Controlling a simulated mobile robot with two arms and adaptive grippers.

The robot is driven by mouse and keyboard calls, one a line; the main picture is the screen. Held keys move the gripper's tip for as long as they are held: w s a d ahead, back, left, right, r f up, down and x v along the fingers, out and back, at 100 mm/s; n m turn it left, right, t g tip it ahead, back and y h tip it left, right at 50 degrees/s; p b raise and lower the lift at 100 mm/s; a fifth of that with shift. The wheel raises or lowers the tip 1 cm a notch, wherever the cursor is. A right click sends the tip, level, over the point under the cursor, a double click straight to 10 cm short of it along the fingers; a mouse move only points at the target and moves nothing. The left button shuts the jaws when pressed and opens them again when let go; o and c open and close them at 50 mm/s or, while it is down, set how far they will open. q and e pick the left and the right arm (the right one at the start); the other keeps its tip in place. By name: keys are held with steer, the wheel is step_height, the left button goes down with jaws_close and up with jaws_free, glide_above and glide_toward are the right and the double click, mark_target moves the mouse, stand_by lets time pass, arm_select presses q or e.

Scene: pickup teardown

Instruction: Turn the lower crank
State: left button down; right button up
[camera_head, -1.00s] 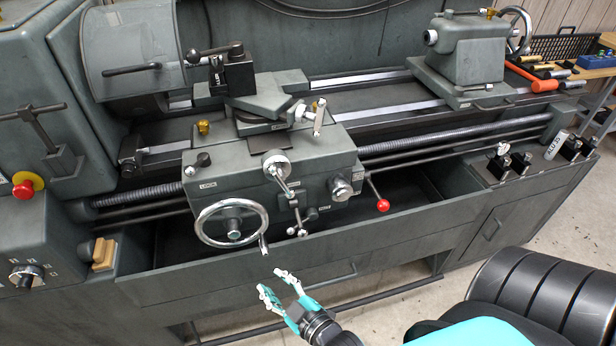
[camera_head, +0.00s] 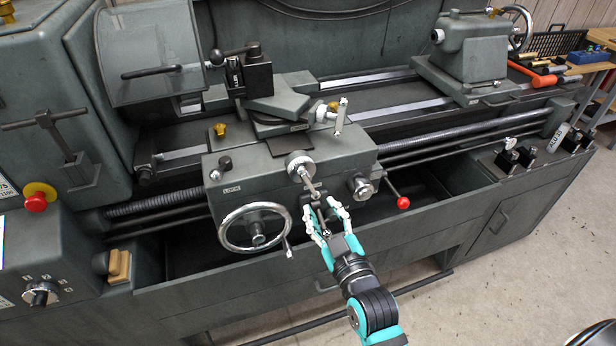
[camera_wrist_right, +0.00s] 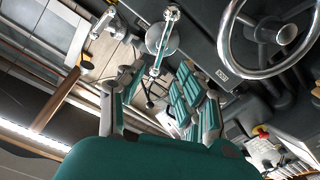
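The lower crank (camera_head: 302,166) is a silver hub with a short arm on the front of the lathe carriage. Its arm slants down to the right, toward my right gripper. My right gripper (camera_head: 322,211) is open, with its white fingertips just below the hub and around the end of the crank's arm. I cannot tell if they touch it. The right wrist view also shows the crank's round hub (camera_wrist_right: 162,38) beyond the open fingers. The upper crank (camera_head: 341,117) is a bright handle on the slide above. My left gripper is not in view.
The chrome handwheel (camera_head: 254,228) is close on the left of the gripper. A silver knob (camera_head: 363,189) and a red-balled lever (camera_head: 403,202) stand on the right. The dark chip tray (camera_head: 190,286) runs below the carriage.

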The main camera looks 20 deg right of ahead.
mark_target(308, 183)
steer(key=w, duration=1)
steer(key=shift+w+a+p, duration=0.25)
steer(key=shift+p, duration=0.15)
jaws_close()
